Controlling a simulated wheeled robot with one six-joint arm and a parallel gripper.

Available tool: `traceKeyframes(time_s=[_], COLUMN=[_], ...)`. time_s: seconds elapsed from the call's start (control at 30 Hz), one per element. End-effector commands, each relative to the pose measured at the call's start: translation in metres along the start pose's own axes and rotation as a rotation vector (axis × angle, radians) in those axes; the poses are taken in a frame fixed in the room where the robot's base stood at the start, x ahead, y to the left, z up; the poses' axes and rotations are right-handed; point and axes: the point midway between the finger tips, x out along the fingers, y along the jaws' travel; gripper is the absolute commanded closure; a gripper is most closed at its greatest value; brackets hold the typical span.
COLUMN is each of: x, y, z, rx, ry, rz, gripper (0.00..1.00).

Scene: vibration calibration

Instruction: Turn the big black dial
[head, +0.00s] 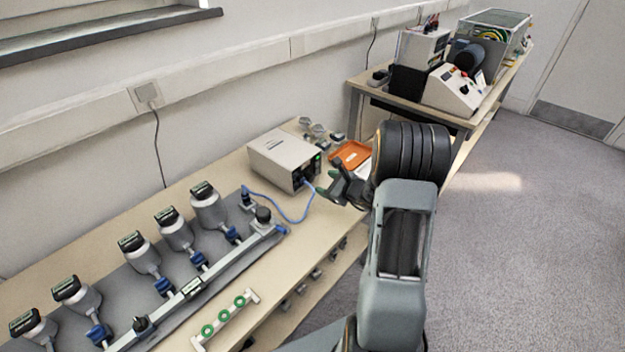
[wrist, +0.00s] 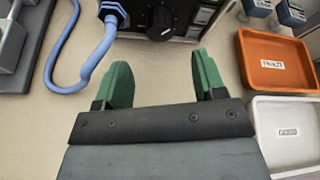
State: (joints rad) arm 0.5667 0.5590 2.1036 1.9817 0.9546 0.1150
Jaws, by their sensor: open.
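The big black dial (wrist: 161,22) is on the front face of a grey instrument box (head: 285,160); in the wrist view it shows near the top middle, its upper part close to the frame edge. My gripper (wrist: 163,78) has green fingertips spread apart, with nothing between them. The dial lies ahead of the gap between the fingers, roughly centred and apart from them. In the head view my gripper (head: 333,188) is in front of the box's right end, above the bench, and the dial is too small to tell clearly there.
A blue hose (wrist: 90,62) runs from the box on the left. An orange tray (wrist: 275,60) and a white tray (wrist: 285,118) lie to the right. Several dark-capped sensors stand on a grey plate (head: 205,285) at the left. Bare bench lies in front of the box.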

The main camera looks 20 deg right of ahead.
Motion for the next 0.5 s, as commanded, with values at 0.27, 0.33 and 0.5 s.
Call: traceKeyframes(time_s=[0.27, 0.33, 0.5], x=[0.048, 0.057, 0.07], y=[0.001, 0.0, 0.0], z=[0.0, 0.0, 0.0], rx=[0.001, 0.001, 0.002], ry=[0.0, 0.0, -0.001], rz=[0.002, 0.001, -0.001], gripper=[0.36, 0.36, 0.36])
